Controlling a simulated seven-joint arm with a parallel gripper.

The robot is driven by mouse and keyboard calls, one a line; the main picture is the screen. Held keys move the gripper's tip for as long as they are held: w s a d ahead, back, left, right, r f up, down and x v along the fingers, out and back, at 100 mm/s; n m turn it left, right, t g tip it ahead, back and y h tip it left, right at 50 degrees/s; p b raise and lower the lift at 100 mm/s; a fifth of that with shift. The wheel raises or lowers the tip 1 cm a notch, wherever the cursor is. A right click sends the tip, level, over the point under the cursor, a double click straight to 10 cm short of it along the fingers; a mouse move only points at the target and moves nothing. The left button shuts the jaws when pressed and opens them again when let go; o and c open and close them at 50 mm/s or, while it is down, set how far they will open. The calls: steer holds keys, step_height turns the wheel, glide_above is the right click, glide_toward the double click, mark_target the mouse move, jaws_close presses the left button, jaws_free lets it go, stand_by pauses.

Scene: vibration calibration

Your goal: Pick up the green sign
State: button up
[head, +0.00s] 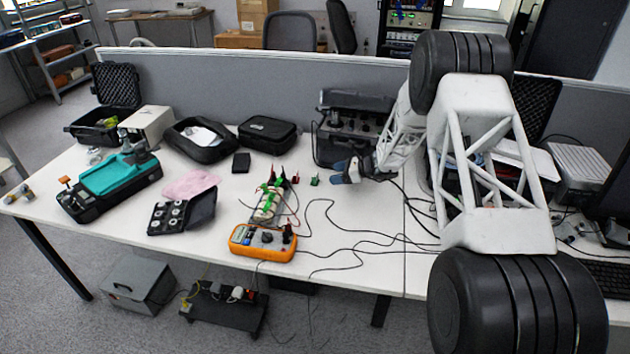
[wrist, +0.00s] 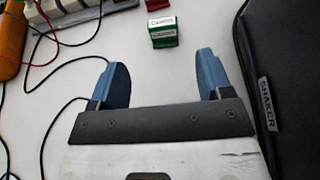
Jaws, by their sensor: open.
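The green sign (wrist: 164,38) is a small block with a white label, standing on the white table just beyond my fingertips in the wrist view. It also shows in the head view (head: 314,181), left of my gripper (head: 339,173). My gripper (wrist: 162,72) is open and empty, with its two blue fingers apart. The sign lies ahead of the gap between the fingers, roughly centred and not between them.
A red sign (wrist: 157,4) stands just beyond the green one. A black case labelled SHAKER (wrist: 268,110) is close to my right finger. Dark cables (wrist: 65,105) and an orange multimeter (head: 262,243) lie to the left. Bare table surrounds the green sign.

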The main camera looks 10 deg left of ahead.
mark_target(317, 178)
steer(key=shift+w+a+f, duration=0.15)
steer(key=shift+w+f, duration=0.1)
steer(key=shift+f, duration=0.2)
steer(key=shift+x, duration=1.3)
steer(key=shift+x, duration=2.6)
steer(key=c, duration=1)
